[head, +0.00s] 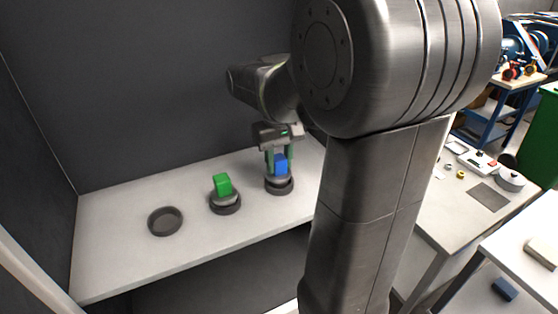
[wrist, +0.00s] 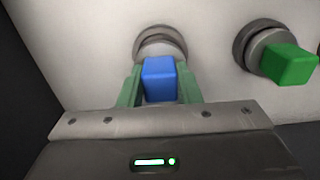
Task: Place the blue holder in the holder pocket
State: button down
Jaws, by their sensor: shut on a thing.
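The blue holder (head: 281,166) has a blue block on top and a grey round base. It is at the right of the white shelf, at or just above a dark ring-shaped pocket (head: 279,188); I cannot tell whether the base touches it. My gripper (head: 279,161) points down, its green fingers shut on either side of the blue block. In the wrist view the blue holder (wrist: 160,79) is between the fingers, with a round grey rim (wrist: 160,40) behind it. An empty dark ring pocket (head: 165,222) lies at the left of the shelf.
A green holder (head: 222,185) stands in the middle dark ring (head: 225,206), between the empty pocket and my gripper; it also shows in the wrist view (wrist: 290,64). Dark walls close the shelf (head: 112,232) behind and at left. Its front strip is clear.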

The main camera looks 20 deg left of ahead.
jog(key=shift+f, duration=0.1)
jog(key=shift+f, duration=0.1)
jog(key=c, duration=1)
grip_release()
jog(key=shift+c, duration=0.2)
notch_tip(320, 180, up, 12)
jog(key=shift+d, duration=0.1)
